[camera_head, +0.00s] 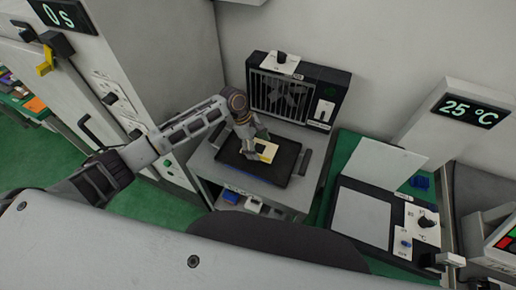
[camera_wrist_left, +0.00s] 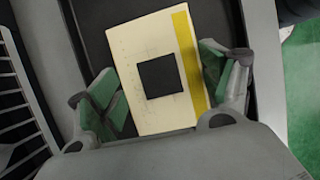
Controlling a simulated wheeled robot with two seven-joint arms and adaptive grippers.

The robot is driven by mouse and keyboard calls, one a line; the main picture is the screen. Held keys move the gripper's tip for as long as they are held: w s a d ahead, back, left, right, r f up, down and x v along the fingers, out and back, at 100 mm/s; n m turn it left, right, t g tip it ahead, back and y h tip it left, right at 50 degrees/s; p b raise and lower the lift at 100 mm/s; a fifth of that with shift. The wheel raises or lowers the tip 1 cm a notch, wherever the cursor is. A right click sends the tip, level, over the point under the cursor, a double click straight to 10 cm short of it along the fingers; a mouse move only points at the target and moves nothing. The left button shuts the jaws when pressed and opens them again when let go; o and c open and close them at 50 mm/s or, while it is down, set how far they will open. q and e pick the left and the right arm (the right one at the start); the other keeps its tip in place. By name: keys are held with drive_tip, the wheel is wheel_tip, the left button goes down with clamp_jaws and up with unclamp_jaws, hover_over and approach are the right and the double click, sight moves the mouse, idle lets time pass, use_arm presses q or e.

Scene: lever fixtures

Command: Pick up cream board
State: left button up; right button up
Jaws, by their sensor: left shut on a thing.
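The cream board (camera_head: 267,152) lies at the black tray (camera_head: 284,172) on the grey cart in the head view. In the left wrist view the cream board (camera_wrist_left: 135,62) has a yellow stripe along its right side and a black square near its middle. My left gripper (camera_head: 256,143) is over the board, with its arm coming in from the left. In the wrist view the green pads of my left gripper (camera_wrist_left: 160,88) stand on either side of the board, and it is shut on it. I cannot tell whether the board is clear of the tray. My right gripper is not in view.
A black fan unit (camera_head: 298,88) stands behind the tray against the wall. To the right is a device with a pale plate (camera_head: 361,216) and raised lid (camera_head: 384,163), beside a 25 °C display (camera_head: 472,109). A tall grey cabinet (camera_head: 150,60) stands at the left.

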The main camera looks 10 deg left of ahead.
sight(258, 148)
use_arm(q)
wheel_tip(258, 148, up, 8)
drive_tip(key=shift+r, duration=0.15)
idle(0.3)
idle(0.6)
